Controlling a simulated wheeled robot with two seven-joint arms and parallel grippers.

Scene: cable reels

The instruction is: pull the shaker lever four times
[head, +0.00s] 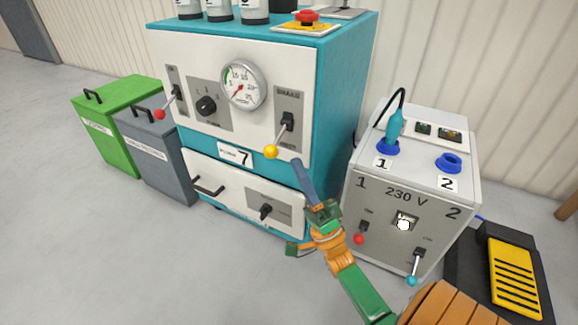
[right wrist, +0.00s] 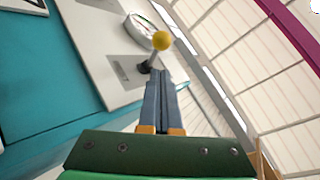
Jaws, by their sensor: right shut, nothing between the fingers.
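The shaker lever (head: 280,137) is on the white front panel of the teal machine. It has a black base and a yellow knob, and it points down in the head view. The lever's yellow knob also shows in the right wrist view (right wrist: 161,40), just beyond the fingertips. My right gripper (head: 299,164) is shut and empty, its blue-grey fingers pointing up at the panel, just right of and below the knob. In the right wrist view the fingers (right wrist: 160,74) lie together with the tips near the lever's base; contact cannot be told. My left gripper is not in view.
A red-knobbed lever (head: 168,104), a black dial (head: 206,105) and a gauge (head: 242,84) share the panel. A drawer (head: 225,192) is below. A grey 230 V box (head: 405,200) with two levers stands to the right. Green (head: 108,121) and grey (head: 156,155) bins stand left.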

